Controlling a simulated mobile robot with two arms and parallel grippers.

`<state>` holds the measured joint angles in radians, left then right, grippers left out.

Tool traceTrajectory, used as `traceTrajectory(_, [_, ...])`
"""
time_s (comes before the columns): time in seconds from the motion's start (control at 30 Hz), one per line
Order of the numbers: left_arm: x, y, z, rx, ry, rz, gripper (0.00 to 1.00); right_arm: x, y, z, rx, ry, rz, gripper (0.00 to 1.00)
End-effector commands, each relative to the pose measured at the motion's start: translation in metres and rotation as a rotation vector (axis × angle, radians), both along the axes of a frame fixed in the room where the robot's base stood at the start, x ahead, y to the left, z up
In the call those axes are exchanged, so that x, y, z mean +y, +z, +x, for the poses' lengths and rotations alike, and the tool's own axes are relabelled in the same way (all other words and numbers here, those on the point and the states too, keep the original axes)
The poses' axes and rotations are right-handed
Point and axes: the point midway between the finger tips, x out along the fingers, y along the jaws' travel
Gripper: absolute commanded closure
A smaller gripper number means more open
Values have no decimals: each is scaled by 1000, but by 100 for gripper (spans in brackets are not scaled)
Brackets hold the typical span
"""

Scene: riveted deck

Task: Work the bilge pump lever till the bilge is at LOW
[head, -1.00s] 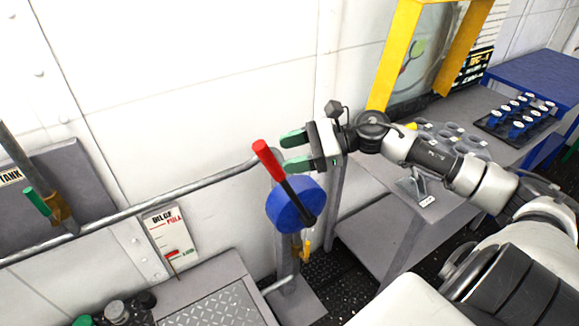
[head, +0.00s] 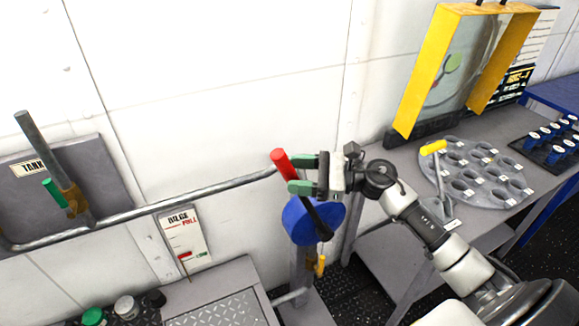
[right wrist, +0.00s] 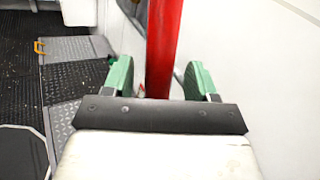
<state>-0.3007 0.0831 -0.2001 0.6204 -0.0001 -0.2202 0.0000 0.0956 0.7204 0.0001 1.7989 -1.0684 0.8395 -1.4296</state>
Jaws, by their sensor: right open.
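The bilge pump lever (head: 282,161) has a red grip on a dark rod and rises, tilted left, from a blue round housing (head: 300,222). My right gripper (head: 301,174) is open at the red grip, its green fingertips pointing left. In the right wrist view the red grip (right wrist: 163,50) stands between the two green fingers, with a visible gap at each side. The bilge gauge (head: 183,232) on the wall reads BILGE and FULL by a red line near its top. A red marker and a green mark sit low on it; their small lettering is unreadable. My left gripper is out of view.
A TANK panel (head: 100,165) with a green-gripped lever (head: 54,195) is at left. A grey pipe (head: 150,208) runs along the wall towards the pump. A bench at right holds a yellow-handled lever (head: 433,147), an oval holed board (head: 450,190) and a yellow frame (head: 430,60).

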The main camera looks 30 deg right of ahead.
Motion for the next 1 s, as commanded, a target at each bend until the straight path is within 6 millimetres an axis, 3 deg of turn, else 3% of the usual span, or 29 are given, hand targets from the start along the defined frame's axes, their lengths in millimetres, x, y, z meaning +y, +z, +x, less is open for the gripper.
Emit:
traceTrajectory(0.2, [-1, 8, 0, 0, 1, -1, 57, 17, 1, 12, 1, 0, 1, 42])
traceTrajectory(0.5, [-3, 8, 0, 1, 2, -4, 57, 18, -1, 13, 1, 0, 1, 42])
traceTrajectory(0.9, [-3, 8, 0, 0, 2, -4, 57, 18, 0, 13, 1, 0, 1, 100])
traceTrajectory(1.0, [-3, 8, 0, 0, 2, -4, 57, 18, 0, 13, 1, 0, 1, 100])
